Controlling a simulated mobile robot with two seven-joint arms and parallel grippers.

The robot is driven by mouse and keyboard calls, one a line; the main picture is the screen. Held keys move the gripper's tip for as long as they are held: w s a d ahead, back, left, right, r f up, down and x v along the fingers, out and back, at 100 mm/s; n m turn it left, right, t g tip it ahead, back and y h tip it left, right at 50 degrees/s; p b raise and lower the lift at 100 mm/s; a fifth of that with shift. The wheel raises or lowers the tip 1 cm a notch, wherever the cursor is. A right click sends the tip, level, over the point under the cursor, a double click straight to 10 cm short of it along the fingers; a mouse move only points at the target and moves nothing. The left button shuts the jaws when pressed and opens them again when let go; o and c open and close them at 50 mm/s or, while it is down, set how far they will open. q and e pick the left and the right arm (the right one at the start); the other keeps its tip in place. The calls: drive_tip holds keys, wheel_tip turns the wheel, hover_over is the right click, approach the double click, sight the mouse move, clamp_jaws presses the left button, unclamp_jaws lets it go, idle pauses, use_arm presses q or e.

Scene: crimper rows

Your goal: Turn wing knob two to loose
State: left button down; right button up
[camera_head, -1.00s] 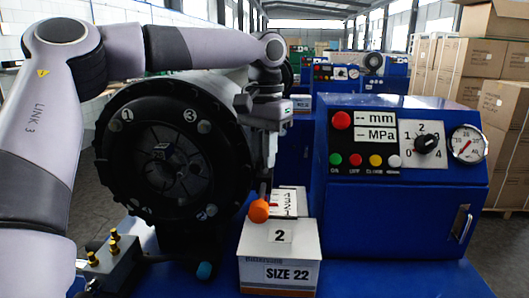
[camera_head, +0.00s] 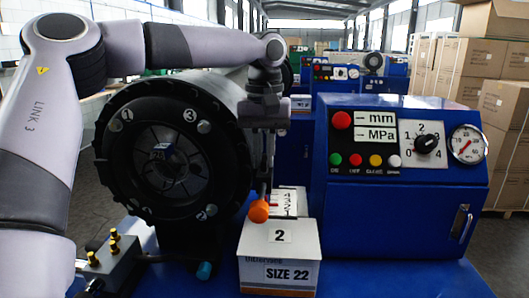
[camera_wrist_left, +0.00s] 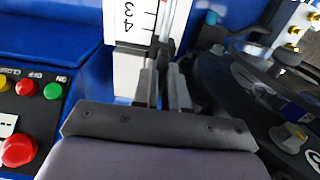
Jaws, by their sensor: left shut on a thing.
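The black round crimper head (camera_head: 125,170) stands at left in the head view, with small grey knobs around its face. Knob two (camera_head: 211,210) is at the lower right beside a partly legible mark; others sit by marks 3 (camera_head: 204,127) and 1 (camera_head: 115,127). My left gripper (camera_head: 265,160) hangs right of the head, pointing down, apart from these knobs. It is shut on the metal rod (camera_wrist_left: 166,50) of a lever with an orange ball (camera_head: 258,212). My right gripper is not in view.
A white SIZE 22 box (camera_head: 279,262) with a card marked 2 stands below the lever. The blue control cabinet (camera_head: 400,220) with buttons, dial and gauge is on the right. Brass fittings (camera_head: 113,240) are at the lower left. Cartons (camera_head: 500,110) stand behind.

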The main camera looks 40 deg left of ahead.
sight(264, 157)
use_arm(q)
drive_tip(key=shift+r, duration=0.1)
drive_tip(key=c, duration=1.2)
unclamp_jaws()
drive_tip(key=shift+o, duration=0.2)
drive_tip(key=shift+r, duration=3.55)
